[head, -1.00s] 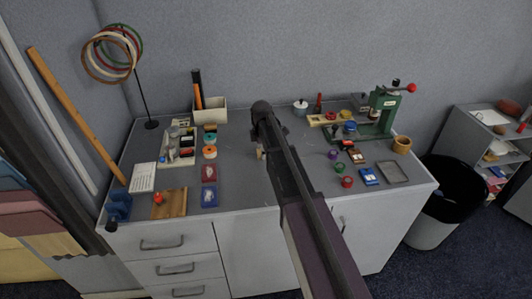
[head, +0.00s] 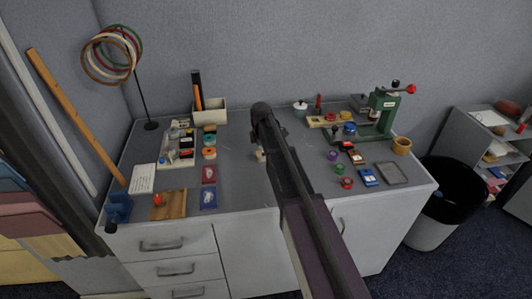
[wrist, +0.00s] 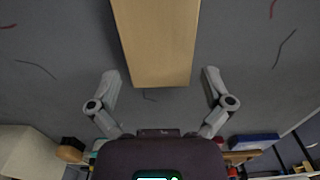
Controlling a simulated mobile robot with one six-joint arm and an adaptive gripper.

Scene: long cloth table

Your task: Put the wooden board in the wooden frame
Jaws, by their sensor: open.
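A pale wooden piece (wrist: 155,40), which looks like the board, fills the top middle of the wrist view. Its near end lies between and a little ahead of the two open fingers of my gripper (wrist: 160,78), with a gap on each side. In the head view a small part of this wooden piece (head: 260,156) shows at the middle of the table, and my arm hides most of the gripper there. A brown wooden slab (head: 174,206) with a red object on it lies at the table's front left. I cannot make out for certain which thing is the wooden frame.
A tray of small items (head: 177,150) and coloured pots stand on the left. A green press (head: 380,115), small pots and a grey tray (head: 391,174) are on the right. A white box (head: 210,112) stands at the back. The table around the wooden piece is mostly clear.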

